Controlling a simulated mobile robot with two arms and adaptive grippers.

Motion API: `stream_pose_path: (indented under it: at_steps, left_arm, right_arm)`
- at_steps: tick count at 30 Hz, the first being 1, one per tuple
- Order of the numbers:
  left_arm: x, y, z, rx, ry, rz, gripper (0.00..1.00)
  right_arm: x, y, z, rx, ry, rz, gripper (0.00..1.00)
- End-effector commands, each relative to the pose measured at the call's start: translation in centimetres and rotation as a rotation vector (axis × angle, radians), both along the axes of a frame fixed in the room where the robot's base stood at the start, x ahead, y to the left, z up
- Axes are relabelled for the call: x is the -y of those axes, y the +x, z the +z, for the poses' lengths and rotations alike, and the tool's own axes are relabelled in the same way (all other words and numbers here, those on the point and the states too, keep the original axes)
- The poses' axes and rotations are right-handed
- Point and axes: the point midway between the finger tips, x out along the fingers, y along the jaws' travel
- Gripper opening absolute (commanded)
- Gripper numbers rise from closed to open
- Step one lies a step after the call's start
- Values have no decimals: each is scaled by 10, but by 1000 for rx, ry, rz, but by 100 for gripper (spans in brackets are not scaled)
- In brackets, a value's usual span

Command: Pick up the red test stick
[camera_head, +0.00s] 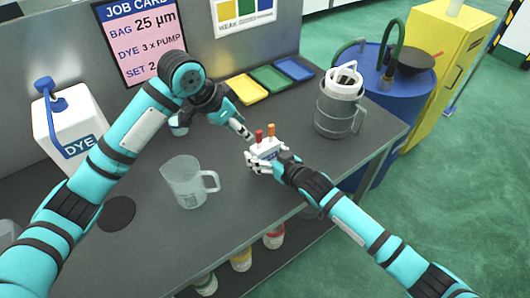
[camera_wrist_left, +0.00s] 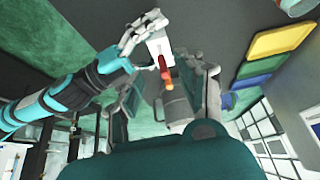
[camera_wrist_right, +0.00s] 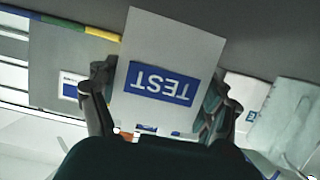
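A small white test box (camera_head: 266,149) holds a red test stick (camera_head: 259,135) and an orange stick (camera_head: 271,130), both upright in its top. My right gripper (camera_head: 262,162) is shut on the box, over the bench. In the right wrist view the box (camera_wrist_right: 160,80) with its blue TEST label sits between the fingers. My left gripper (camera_head: 246,132) points at the sticks from the upper left, close to the red one. In the left wrist view its fingers (camera_wrist_left: 172,98) are spread apart, with the red stick (camera_wrist_left: 163,63) ahead of them, not held.
A clear jug (camera_head: 187,184) stands on the grey bench (camera_head: 240,215) left of the box. A grey canister (camera_head: 338,112) stands to the right. Yellow, green and blue trays (camera_head: 270,78) lie behind. A white DYE bottle (camera_head: 68,125) stands at the left.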

Motion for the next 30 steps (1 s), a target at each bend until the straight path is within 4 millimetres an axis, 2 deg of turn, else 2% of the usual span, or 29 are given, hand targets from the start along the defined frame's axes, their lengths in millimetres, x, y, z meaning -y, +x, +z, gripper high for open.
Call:
stream_pose_path:
  at_steps: [1,3,13,20,24,30]
  left_arm:
    - [0,0,0,0,0,0,38]
    - [0,0,0,0,0,0,38]
    - [1,-1,-4,4,-24,-7,38]
    - [5,-8,-26,112,-276,-55,38]
    - [-4,-10,-29,236,-429,-45,38]
    - [-21,-11,-26,370,-534,-7,38]
  right_arm:
    - [0,0,0,-1,-1,0,53]
    - [0,0,0,-1,-1,0,46]
    - [0,0,-1,-1,-1,0,45]
    - [0,0,-1,-1,-1,0,45]
    - [0,0,-1,-2,0,0,45]
    - [0,0,-1,-1,0,0,45]
